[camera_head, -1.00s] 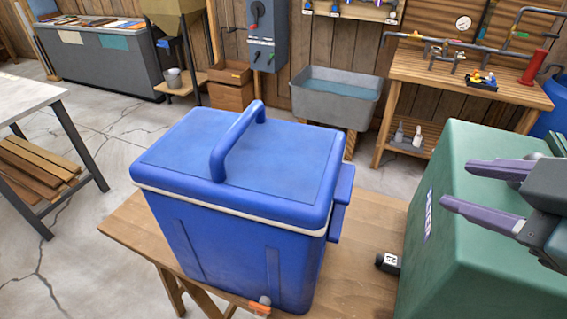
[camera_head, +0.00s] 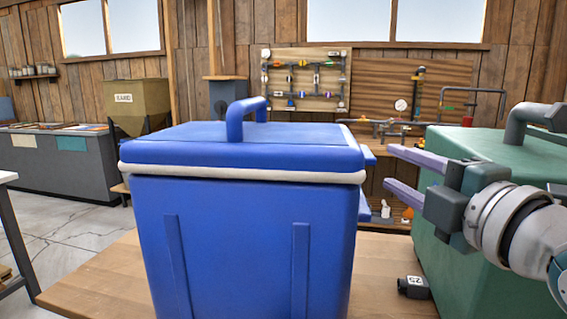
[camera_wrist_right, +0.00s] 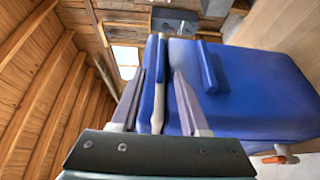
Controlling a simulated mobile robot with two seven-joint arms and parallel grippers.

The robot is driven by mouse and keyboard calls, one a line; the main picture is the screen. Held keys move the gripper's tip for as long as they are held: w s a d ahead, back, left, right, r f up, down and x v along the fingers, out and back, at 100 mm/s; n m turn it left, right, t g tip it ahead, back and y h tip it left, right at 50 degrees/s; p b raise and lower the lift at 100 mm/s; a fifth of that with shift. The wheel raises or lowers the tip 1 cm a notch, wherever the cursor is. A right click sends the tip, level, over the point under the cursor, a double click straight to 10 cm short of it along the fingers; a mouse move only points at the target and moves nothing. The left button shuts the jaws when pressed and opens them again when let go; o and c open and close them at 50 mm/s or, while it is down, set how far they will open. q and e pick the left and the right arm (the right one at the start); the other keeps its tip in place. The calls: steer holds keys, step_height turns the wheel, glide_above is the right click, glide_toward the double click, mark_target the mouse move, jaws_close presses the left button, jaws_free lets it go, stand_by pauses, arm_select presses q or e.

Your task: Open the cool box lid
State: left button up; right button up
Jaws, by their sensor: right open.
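The blue cool box (camera_head: 245,240) stands on a wooden table, its lid (camera_head: 240,150) shut over a pale rim seam. An arched handle (camera_head: 243,112) stands on the lid. My right gripper (camera_head: 387,166) is open and empty just right of the box, its two purple fingers one above the other and pointing at the lid's right edge. In the right wrist view the gripper (camera_wrist_right: 155,90) has its fingers either side of the lid edge and pale seam (camera_wrist_right: 158,90), with no contact to be seen. My left gripper is out of view.
A green box (camera_head: 480,215) stands close on the right, under my right arm. The table's left part is clear.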

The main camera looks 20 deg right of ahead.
mark_target(373, 154)
steer(key=w, duration=0.6)
steer(key=shift+w+d, duration=0.3)
steer(key=shift+w, duration=0.1)
jaws_close()
stand_by(1.0)
